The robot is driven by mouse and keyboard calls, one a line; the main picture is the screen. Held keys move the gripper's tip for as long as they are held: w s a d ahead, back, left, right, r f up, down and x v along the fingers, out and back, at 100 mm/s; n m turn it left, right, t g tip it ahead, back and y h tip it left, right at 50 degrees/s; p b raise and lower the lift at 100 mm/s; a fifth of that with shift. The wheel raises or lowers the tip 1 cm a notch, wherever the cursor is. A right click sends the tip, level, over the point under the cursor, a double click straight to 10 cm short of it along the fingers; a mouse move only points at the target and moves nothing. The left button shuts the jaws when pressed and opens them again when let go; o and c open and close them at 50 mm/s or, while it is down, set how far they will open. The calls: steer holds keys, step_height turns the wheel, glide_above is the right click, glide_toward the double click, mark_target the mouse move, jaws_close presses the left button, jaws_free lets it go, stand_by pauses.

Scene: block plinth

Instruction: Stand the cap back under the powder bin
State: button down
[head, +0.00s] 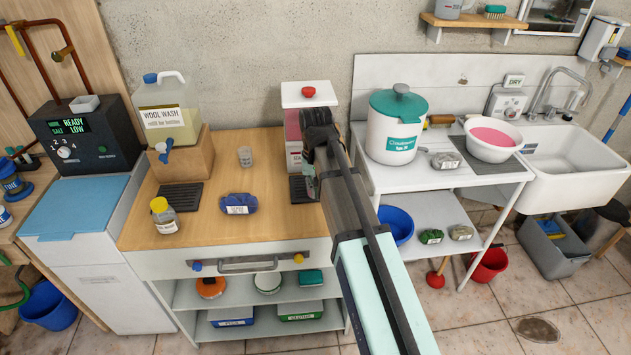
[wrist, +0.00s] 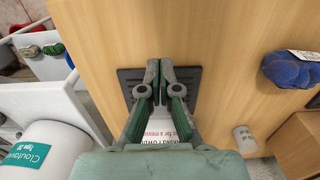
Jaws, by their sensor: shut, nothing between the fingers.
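The powder bin (head: 293,130) is a pink box with a white top and red knob at the back right of the wooden counter. My arm partly covers it. In the wrist view its lettered front (wrist: 165,132) shows between my fingers. A small grey translucent cup, which looks like the cap (head: 245,156), stands on the counter left of the bin; it also shows in the wrist view (wrist: 243,138). My gripper (head: 312,184) is shut and empty, in front of the bin and above the black ribbed mat (wrist: 128,78). The cap is clear of my fingers.
A blue labelled bundle (head: 239,203) lies mid-counter. The wool wash jug (head: 167,112) on its wooden stand, a second black mat (head: 180,196) and a yellow-capped bottle (head: 163,215) are at left. A white canister (head: 394,135) stands right. The front right counter is clear.

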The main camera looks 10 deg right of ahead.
step_height(320, 180, down, 6)
steer(key=shift+r+p, duration=0.25)
steer(key=shift+p, duration=0.25)
steer(key=w+p, duration=0.1)
steer(key=w, duration=0.1)
steer(key=shift+w, duration=0.3)
steer(key=shift+w+d, duration=0.15)
steer(key=shift+w, duration=0.55)
steer(key=shift+w, duration=1.1)
steer(key=shift+s, duration=0.1)
